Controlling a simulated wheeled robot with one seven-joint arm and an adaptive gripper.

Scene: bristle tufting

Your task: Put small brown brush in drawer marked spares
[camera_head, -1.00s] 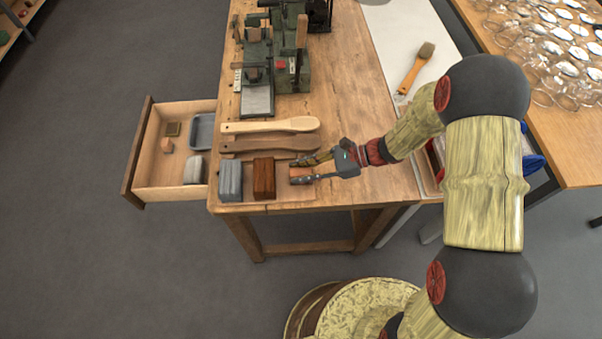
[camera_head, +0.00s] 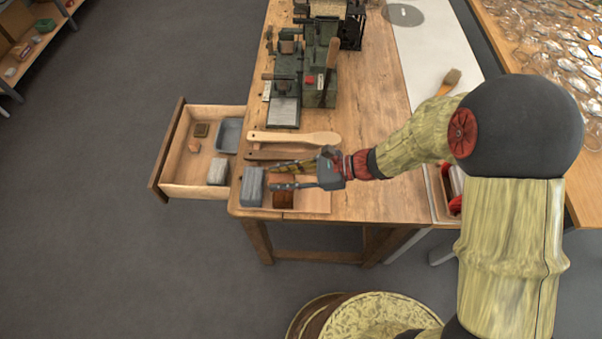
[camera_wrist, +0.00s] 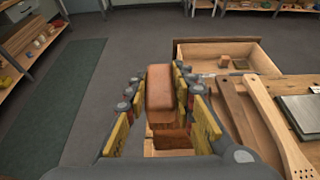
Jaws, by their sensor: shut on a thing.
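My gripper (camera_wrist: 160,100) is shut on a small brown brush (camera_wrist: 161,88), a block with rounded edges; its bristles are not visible. A darker brown block (camera_head: 284,191) stands on the bench beneath, also seen below the brush in the wrist view (camera_wrist: 172,137). The open drawer (camera_head: 168,150) juts out left of the bench; its marking is not readable. In the wrist view the drawer (camera_wrist: 218,50) is ahead and right.
A grey block (camera_head: 252,186) stands at the bench's left edge. The drawer holds a grey tray (camera_head: 229,135), a grey block (camera_head: 216,172) and small brown pieces, with bare floor between them. Wooden paddles (camera_head: 293,138) and a green machine (camera_head: 320,72) stand behind.

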